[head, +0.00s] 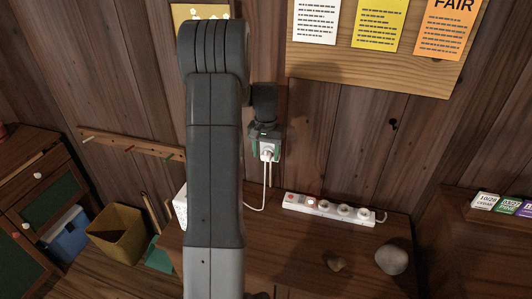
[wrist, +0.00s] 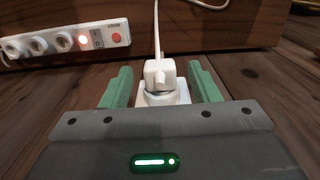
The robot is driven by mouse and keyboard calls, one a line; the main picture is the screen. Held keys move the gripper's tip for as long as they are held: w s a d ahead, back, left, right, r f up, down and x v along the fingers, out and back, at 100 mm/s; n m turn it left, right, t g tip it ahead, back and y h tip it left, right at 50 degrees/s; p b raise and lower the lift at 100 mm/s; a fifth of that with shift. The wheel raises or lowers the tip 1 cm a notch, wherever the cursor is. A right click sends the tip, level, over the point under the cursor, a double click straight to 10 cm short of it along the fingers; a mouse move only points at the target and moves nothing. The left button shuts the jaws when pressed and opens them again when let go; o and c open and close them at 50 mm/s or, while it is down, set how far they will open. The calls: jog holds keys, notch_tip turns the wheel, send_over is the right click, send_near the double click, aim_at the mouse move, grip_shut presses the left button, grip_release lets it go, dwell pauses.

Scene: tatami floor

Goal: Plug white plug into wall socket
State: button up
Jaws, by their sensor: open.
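The white plug (wrist: 160,74) is at the white wall socket (wrist: 165,99), with its face against or very near the socket. I cannot tell how deep its pins sit. My gripper (wrist: 161,76) is open, with one green finger on each side of the plug and a visible gap to both. The plug's white cord runs away from it. In the head view, my gripper (head: 266,149) is at the wall around the plug (head: 268,151), and the cord hangs down from it. The socket is mostly hidden there by my gripper and the plug.
A white power strip (head: 328,208) with a red lit switch lies on the wooden table (head: 300,245) below. A notice board (head: 390,75) hangs above right. A peg rail (head: 130,143) is at left.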

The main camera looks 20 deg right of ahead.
notch_tip(320, 180, up, 14)
jog(key=b, duration=0.1)
jog(key=shift+f, duration=0.2)
notch_tip(320, 180, down, 14)
jog(key=shift+r+p, duration=0.1)
jog(key=shift+p, duration=0.4)
dwell(0.3)
notch_tip(320, 180, up, 14)
jog(key=b, duration=0.1)
notch_tip(320, 180, down, 14)
jog(key=shift+f+p, duration=0.1)
jog(key=shift+p, duration=0.5)
jog(key=shift+s+a+b, duration=0.55)
jog(key=shift+s+a, duration=0.35)
jog(key=shift+s, duration=0.3)
jog(key=shift+s+a+b, duration=0.5)
jog(key=shift+s+a, duration=0.35)
jog(key=shift+s, duration=0.3)
